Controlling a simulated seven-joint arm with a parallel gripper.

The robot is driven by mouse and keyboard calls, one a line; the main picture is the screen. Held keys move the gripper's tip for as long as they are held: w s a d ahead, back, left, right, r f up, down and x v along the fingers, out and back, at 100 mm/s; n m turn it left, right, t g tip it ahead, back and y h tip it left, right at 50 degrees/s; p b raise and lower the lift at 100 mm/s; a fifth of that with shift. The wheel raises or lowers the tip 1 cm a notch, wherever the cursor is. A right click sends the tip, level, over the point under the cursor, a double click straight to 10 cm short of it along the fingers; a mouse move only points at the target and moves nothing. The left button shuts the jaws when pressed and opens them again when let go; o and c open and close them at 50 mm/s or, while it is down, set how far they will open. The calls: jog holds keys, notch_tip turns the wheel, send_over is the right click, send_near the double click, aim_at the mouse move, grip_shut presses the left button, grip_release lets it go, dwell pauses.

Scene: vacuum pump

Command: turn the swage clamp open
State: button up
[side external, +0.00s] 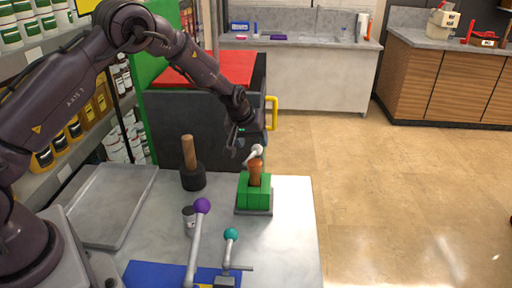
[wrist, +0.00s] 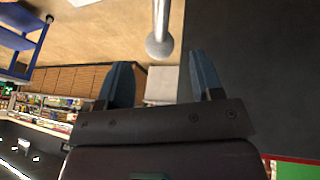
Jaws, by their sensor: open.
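A green block (side external: 243,192) with an orange-brown upright piece (side external: 255,174) stands on a small grey base at the bench's right side. A pale round-ended lever (side external: 256,150) tops it; I cannot tell for certain that this is the swage clamp. My gripper (side external: 237,148) is just left of the lever's end, above the block. In the wrist view my open gripper (wrist: 160,66) has nothing between its fingers. A grey rod with a round end (wrist: 158,44), apparently the lever, shows beyond and between the fingertips, apart from them.
A purple-knobbed lever (side external: 202,206) and a teal-knobbed lever (side external: 231,235) stand at the front, by a blue base (side external: 150,275). A wooden-handled black mallet (side external: 192,178) stands left of the green block. A grey tray (side external: 110,205) lies at left.

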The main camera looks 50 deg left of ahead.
aim_at(256, 146)
jog(key=shift+x, duration=2.05)
grip_shut()
